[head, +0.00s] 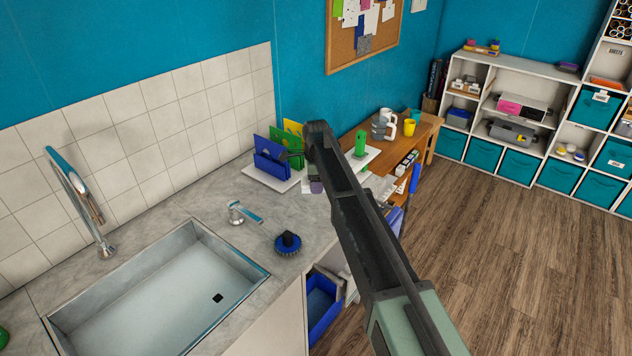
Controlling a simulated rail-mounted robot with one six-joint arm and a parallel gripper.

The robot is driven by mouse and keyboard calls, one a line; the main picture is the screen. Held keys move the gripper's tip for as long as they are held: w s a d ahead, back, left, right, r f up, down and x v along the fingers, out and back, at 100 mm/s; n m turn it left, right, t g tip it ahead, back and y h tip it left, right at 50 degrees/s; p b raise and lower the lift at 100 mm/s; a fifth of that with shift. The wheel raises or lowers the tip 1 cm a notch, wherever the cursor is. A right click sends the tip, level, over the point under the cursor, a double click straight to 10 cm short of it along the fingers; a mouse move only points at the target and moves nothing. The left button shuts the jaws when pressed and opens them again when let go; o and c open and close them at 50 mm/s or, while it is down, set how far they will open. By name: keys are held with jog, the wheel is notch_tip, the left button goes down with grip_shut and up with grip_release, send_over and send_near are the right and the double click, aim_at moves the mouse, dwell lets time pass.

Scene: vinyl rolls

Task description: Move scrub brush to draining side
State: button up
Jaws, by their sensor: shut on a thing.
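A round blue scrub brush (288,245) with a black knob stands on the grey counter (205,195), right of the sink (70,318). My arm crosses the view from the lower right, and its far end is above the back right of the counter. My gripper (291,155) is small and dark there, partly hidden by the arm, at the upright blue and green pieces (268,160). It is apart from the brush. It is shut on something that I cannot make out. The upright pieces stand on a white tray (262,182).
A wooden bench (418,135) with mugs is beyond the counter. An open blue bin (322,305) sits below its right edge. The floor at right is clear.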

jog(key=b, duration=0.4)
send_over(316, 209)
jog(key=shift+f, duration=2.65)
jog(key=shift+f+b, duration=0.5)
jog(key=shift+b, duration=0.2)
jog(key=shift+f, duration=0.1)
jog(key=shift+f+b, duration=0.6)
jog(key=shift+b, duration=0.1)
jog(key=shift+f+b, duration=0.65)
jog(key=shift+f, duration=0.1)
jog(key=o, duration=1.1)
